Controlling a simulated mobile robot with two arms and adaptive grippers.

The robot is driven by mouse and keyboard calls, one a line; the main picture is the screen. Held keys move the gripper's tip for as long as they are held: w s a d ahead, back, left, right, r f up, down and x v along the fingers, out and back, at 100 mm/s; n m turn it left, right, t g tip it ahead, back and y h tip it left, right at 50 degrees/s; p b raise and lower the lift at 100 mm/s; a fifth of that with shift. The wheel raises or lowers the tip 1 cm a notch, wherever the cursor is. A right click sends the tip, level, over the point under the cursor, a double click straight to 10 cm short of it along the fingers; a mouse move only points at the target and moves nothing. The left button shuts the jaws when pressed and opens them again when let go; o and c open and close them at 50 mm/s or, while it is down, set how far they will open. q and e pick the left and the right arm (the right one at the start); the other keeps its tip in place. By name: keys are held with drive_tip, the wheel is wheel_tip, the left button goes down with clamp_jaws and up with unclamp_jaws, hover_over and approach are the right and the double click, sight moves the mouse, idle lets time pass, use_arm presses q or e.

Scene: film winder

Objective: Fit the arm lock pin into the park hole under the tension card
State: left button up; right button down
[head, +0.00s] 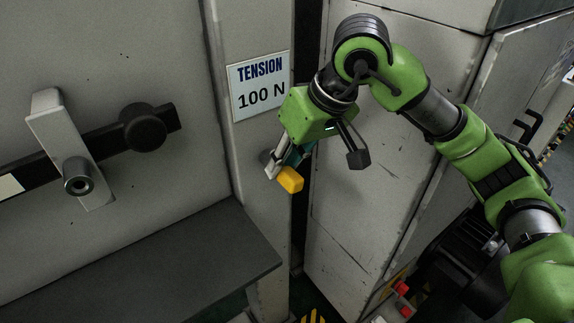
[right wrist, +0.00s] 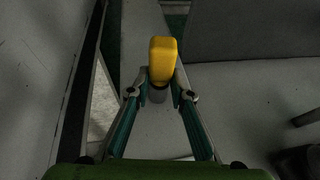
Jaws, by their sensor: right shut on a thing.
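The arm lock pin has a yellow grip (head: 290,179) and a grey shank (right wrist: 158,95). My right gripper (head: 279,167) is shut on it, with the fingertips on either side of the grey part in the right wrist view (right wrist: 159,94). The tension card (head: 260,85), marked "TENSION 100 N", is on the front of the grey post (head: 247,160). The gripper and pin are below the card, near the post's right edge. I cannot tell whether the pin touches the post. No park hole shows; the gripper covers part of the area under the card. My left gripper is not in view.
At left, a dark bar (head: 103,153) carries a round black knob (head: 145,127) and a grey plate (head: 62,130) with a ringed socket (head: 79,177). A dark shelf (head: 170,265) lies below. A grey cabinet (head: 345,215) stands right of the post, behind my right arm.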

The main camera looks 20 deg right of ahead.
drive_tip(key=shift+w, duration=0.2)
drive_tip(key=c, duration=1.8)
unclamp_jaws()
drive_tip(key=shift+a, duration=0.1)
drive_tip(key=shift+c, duration=0.2)
drive_tip(key=shift+o, duration=0.6)
drive_tip(key=shift+w, duration=0.15)
drive_tip(key=v, duration=1.2)
drive_tip(key=shift+r, duration=0.1)
